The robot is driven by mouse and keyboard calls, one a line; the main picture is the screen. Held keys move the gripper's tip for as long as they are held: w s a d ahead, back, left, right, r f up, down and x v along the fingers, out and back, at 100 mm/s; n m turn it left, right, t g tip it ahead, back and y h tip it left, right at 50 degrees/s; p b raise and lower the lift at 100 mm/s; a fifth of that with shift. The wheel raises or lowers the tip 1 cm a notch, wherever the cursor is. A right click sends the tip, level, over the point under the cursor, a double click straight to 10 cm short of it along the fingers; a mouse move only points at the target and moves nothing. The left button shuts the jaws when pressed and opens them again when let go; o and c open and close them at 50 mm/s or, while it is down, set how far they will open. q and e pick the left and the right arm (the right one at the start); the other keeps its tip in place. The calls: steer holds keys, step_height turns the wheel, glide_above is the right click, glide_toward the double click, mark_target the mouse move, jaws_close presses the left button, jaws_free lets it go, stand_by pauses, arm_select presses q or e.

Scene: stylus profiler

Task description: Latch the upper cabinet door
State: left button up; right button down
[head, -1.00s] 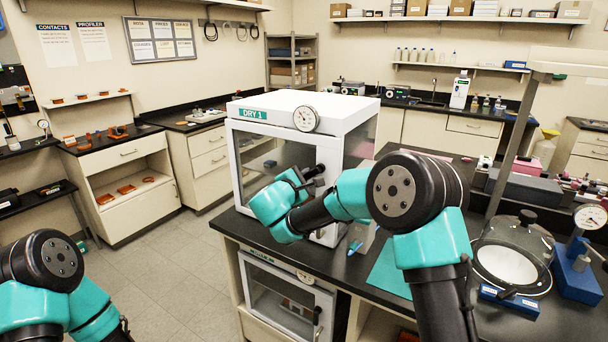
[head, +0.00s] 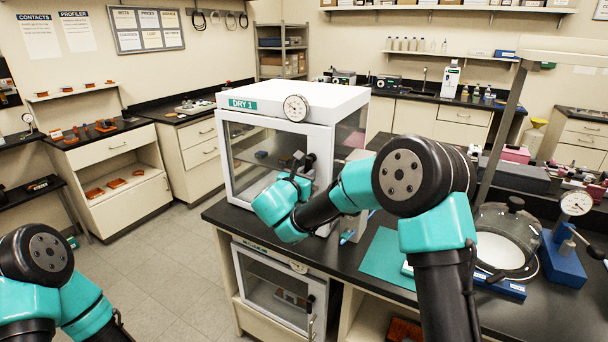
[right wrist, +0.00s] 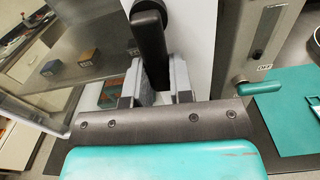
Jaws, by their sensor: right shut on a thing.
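The upper cabinet (head: 328,100), marked DRY 1, is a white box with a glass-fronted door (head: 262,150) and a round dial on top of its front. Its door looks near shut, but I cannot tell whether it is flush. A black latch handle (head: 310,162) sits at the door's right side. My right gripper (head: 301,166) is at this handle. In the right wrist view, the gripper's grey fingers (right wrist: 157,85) are shut on the black handle (right wrist: 151,45), which stands roughly upright between them. My left gripper is out of view; only its arm shows at lower left.
A lower cabinet (head: 275,290) with its own glass door sits under the black bench. A teal mat (head: 388,260), a round glass-lidded chamber (head: 505,245) and a blue dial gauge stand (head: 563,255) are on the bench to the right. The floor at left is clear.

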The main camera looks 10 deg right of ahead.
steer(key=shift+s+d+n, duration=0.15)
steer(key=shift+n, duration=0.25)
steer(key=c, duration=1)
jaws_free()
steer(key=v, duration=1.7)
steer(key=shift+s, duration=0.1)
